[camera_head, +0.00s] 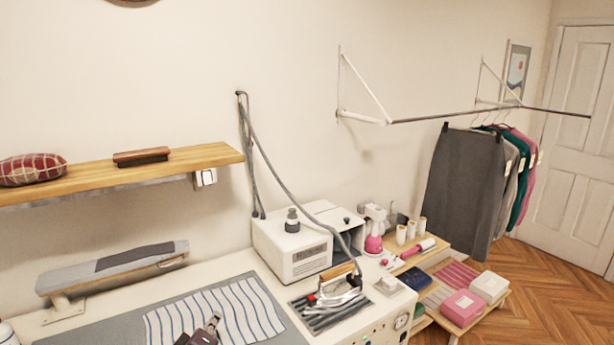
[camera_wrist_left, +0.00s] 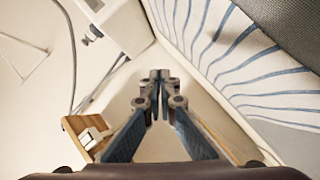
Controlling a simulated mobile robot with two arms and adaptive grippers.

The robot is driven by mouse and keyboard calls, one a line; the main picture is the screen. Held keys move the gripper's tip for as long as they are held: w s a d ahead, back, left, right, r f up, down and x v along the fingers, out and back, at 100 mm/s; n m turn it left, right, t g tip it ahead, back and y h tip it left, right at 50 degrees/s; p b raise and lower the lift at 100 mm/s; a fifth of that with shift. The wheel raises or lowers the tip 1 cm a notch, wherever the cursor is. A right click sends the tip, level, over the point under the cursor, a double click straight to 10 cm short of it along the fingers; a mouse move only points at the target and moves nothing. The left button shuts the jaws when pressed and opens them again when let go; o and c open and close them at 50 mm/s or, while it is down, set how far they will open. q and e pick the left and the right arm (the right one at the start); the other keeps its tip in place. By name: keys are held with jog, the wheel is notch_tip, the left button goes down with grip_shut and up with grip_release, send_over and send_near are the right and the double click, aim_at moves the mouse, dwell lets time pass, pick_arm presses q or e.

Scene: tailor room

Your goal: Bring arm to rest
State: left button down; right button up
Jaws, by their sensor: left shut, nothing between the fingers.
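My left gripper (camera_head: 213,321) shows at the bottom edge of the head view, in front of the striped cloth (camera_head: 245,310) on the worktable. In the left wrist view its fingertips (camera_wrist_left: 160,76) meet, with nothing between them. Most of the left arm is out of the head view. My right gripper is in neither view.
The steam iron (camera_head: 338,285) rests on a dark striped pad, beside the white steam generator (camera_head: 292,248). A sleeve board (camera_head: 112,265) stands at the left, below the wooden shelf (camera_head: 205,157). Clothes hang from a rail (camera_head: 432,116) at the right.

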pick_arm(q)
jog(key=s+f+m+g, duration=0.1)
jog(key=s, duration=0.2)
jog(key=s+d+f+m+g, duration=0.1)
jog(key=s+f+m, duration=0.1)
jog(key=s, duration=0.1)
jog(key=s+f+m+h, duration=0.1)
jog(key=s+f, duration=0.1)
jog(key=s, duration=0.2)
jog(key=shift+s+d+f+g, duration=0.1)
jog(key=shift+d+f+g, duration=0.1)
jog(key=shift+d+g, duration=0.15)
jog(key=s+d+f+m+g+y, duration=0.15)
jog(key=s+m+g, duration=0.7)
jog(key=s, duration=2.65)
notch_tip(320, 180, down, 31)
jog(key=s+g+b, duration=0.1)
jog(key=b, duration=0.4)
jog(key=s+a+f+g+b, duration=0.1)
jog(key=s+f+b, duration=0.4)
jog(key=s+f, duration=1.3)
notch_tip(320, 180, down, 4)
jog(key=shift+a+r+g, duration=0.1)
jog(key=shift+a+g, duration=0.2)
jog(key=shift+a, duration=0.3)
jog(key=shift+m, duration=0.25)
